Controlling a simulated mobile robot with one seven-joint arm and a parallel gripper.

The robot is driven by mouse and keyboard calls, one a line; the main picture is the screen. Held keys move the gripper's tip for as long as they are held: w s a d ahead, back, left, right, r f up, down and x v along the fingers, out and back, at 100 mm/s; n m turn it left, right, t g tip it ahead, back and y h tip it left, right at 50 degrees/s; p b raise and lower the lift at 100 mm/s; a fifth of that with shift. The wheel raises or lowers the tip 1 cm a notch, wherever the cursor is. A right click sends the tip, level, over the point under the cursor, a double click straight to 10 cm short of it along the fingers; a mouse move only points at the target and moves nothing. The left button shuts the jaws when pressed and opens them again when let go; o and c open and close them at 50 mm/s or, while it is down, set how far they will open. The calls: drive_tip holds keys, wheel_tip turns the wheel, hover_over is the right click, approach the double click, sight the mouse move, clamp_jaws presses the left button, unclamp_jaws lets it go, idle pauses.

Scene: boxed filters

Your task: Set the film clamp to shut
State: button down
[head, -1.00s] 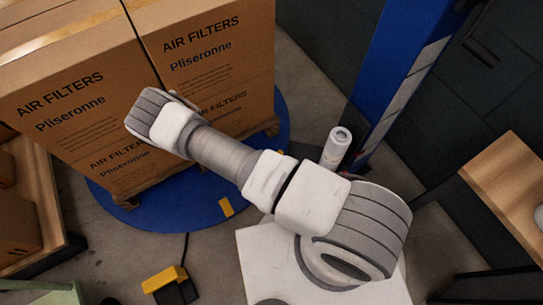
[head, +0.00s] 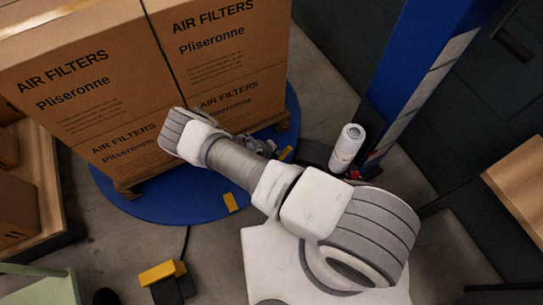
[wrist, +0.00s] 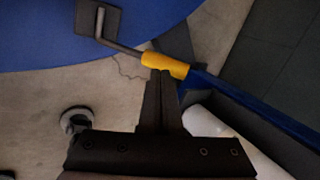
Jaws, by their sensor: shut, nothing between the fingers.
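The film clamp shows in the wrist view as a bent grey bar with a yellow sleeve (wrist: 165,64) and a dark square plate (wrist: 98,18) at its far end. The plate lies over the blue turntable, and the bar's near end meets a dark blue base part. In the head view a small yellow piece (head: 286,153), likely the sleeve, shows beside the turntable's right edge. My gripper (wrist: 160,74) is shut and empty, its fingertips at the yellow sleeve; whether they touch it I cannot tell. In the head view my arm mostly hides the gripper (head: 264,147).
Stacked filter cartons (head: 110,85) stand on the blue turntable (head: 165,208). A white film roll (head: 347,150) stands by the blue mast (head: 415,70), close right of my arm. A yellow-and-black block (head: 162,273) lies on the floor. A wooden top (head: 520,180) juts in at right.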

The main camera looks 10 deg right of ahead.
sight(288, 151)
drive_tip(key=shift+w+d+f, duration=0.25)
drive_tip(key=shift+d+f, duration=0.2)
drive_tip(key=shift+w+d, duration=0.1)
drive_tip(key=shift+d, duration=0.05)
drive_tip(key=shift+w+d, duration=0.1)
drive_tip(key=shift+d, duration=0.2)
drive_tip(key=shift+w+d+f+p, duration=0.3)
drive_tip(key=shift+d+f, duration=0.25)
drive_tip(key=shift+d, duration=0.15)
drive_tip(key=shift+w+d+f+p, duration=0.15)
drive_tip(key=shift+d+f+p, duration=0.1)
drive_tip(key=shift+d+f, duration=0.35)
drive_tip(key=shift+r, duration=0.1)
drive_tip(key=d+r+p+v, duration=0.1)
drive_tip(key=d+p+v, duration=0.1)
drive_tip(key=p+v, duration=0.6)
drive_tip(key=v, duration=0.5)
drive_tip(key=shift+r, duration=0.45)
drive_tip(key=shift+w+a, duration=0.1)
drive_tip(key=shift+w, duration=0.1)
